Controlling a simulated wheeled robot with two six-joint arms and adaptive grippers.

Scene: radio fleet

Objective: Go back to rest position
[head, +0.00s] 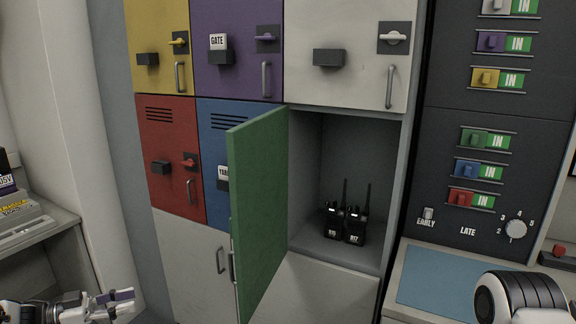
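My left gripper (118,300) shows small at the bottom left edge, low in front of the lockers and apart from them. I see no object in it, but its finger gap is too small to judge. My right gripper is out of view; only a black and white part of my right arm shows at the bottom right. The green locker door (262,210) stands open, swung out to the left. Inside the open locker (345,150), two black radios (355,228) with antennas stand upright side by side on its floor.
Yellow (158,28), purple (238,75), white (340,80), red (168,135) and blue lockers (214,140) are shut. The open green door juts out and partly hides the blue one. A dark panel (460,100) with coloured sliders reading IN stands right, above a blue mat (438,280).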

